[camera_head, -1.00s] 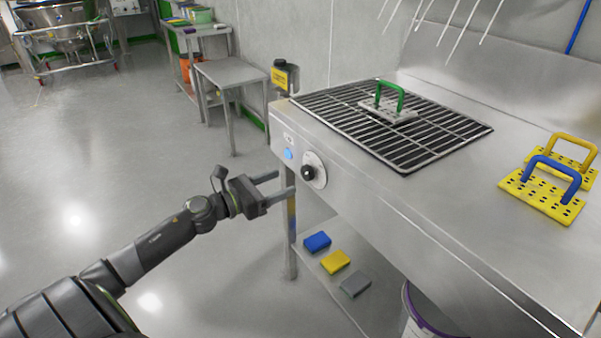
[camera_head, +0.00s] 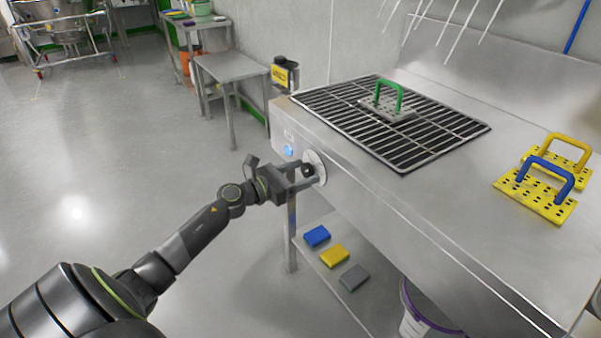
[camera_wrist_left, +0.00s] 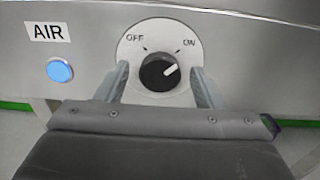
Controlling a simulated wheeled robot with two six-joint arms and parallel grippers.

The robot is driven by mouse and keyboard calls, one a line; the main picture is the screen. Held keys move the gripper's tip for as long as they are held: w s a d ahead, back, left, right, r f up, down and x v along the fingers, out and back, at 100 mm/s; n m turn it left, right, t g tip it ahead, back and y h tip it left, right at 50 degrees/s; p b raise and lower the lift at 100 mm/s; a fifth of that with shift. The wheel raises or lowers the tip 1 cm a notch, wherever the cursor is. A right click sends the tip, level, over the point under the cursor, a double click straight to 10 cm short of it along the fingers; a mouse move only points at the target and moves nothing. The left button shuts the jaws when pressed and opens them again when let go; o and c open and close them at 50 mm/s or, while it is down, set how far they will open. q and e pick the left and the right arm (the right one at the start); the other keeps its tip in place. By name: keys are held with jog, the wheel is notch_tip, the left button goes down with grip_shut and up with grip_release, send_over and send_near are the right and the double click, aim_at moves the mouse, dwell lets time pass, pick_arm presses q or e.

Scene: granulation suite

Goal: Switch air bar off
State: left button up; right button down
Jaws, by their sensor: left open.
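The air knob (camera_wrist_left: 159,73) is black with a white pointer, on a round white plate (camera_wrist_left: 129,46) marked OFF at left and ON at right. The pointer aims up and right, toward ON. A blue lamp (camera_wrist_left: 60,70) glows under the AIR label (camera_wrist_left: 47,32). In the head view the knob plate (camera_head: 317,160) is on the bench's front panel, partly behind my left gripper (camera_head: 303,174). My left gripper is open, its fingers on either side of the knob, also seen in the left wrist view (camera_wrist_left: 160,88). I see gaps between fingers and knob. My right gripper is out of view.
A black grate (camera_head: 430,150) on the steel bench holds a green-handled plate (camera_head: 385,108). Yellow plates with blue and yellow handles (camera_head: 535,200) lie at right. The lower shelf holds blue, yellow and grey blocks (camera_head: 334,256).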

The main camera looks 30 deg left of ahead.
pick_arm(q)
jog(key=c, duration=1)
jog(key=shift+o, duration=0.2)
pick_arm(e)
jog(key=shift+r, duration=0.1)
pick_arm(q)
jog(key=shift+r+n+p, duration=0.15)
jog(key=shift+n+p, duration=0.5)
jog(key=shift+n, duration=0.25)
jog(key=shift+n+p, duration=0.55)
jog(key=shift+n, duration=0.75)
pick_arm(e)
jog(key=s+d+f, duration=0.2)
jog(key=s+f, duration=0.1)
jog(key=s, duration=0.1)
pick_arm(q)
jog(key=n+p, duration=0.3)
jog(key=n, duration=0.1)
jog(key=shift+n, duration=0.3)
jog(key=n+p, duration=0.4)
jog(key=n, duration=0.2)
jog(key=shift+n+p, duration=0.95)
jog(key=shift+n, duration=0.45)
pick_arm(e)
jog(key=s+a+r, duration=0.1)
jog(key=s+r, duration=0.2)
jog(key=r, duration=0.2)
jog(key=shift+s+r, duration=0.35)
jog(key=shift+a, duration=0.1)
